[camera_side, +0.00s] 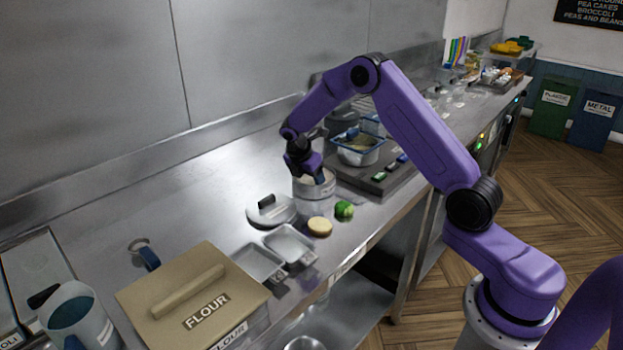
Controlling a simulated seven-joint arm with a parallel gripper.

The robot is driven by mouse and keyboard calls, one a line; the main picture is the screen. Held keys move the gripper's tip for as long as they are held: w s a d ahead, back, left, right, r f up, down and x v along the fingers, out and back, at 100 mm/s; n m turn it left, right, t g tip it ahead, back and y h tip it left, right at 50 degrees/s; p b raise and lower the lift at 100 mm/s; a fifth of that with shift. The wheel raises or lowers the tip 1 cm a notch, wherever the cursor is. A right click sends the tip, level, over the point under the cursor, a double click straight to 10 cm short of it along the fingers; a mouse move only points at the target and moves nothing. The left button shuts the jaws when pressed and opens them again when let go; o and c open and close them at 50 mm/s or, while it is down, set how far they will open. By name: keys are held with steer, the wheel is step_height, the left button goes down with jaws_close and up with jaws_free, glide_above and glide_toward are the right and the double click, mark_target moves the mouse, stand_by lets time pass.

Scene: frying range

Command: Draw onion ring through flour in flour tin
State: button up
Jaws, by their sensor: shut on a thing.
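My gripper (316,180) points down into the mouth of a round metal tin (315,192) in the middle of the counter. Pale contents show at the tin's top, likely flour; the tin has no label that I can read. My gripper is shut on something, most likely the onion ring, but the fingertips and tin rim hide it. I cannot tell whether it touches the flour. A round lid with a dark handle (271,210) lies on the counter just left of the tin. A large tan-lidded box marked FLOUR (192,290) stands closed at the front left.
Two small metal trays (290,243), a pale round piece (319,227) and a green piece (344,210) lie near the tin. A dark board with a metal pan (359,150) is behind right. A jug (78,315) stands front left.

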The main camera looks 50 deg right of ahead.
steer(key=shift+d, duration=0.9)
steer(key=shift+a, duration=1)
steer(key=shift+d, duration=0.5)
step_height(320, 180, up, 8)
stand_by(0.4)
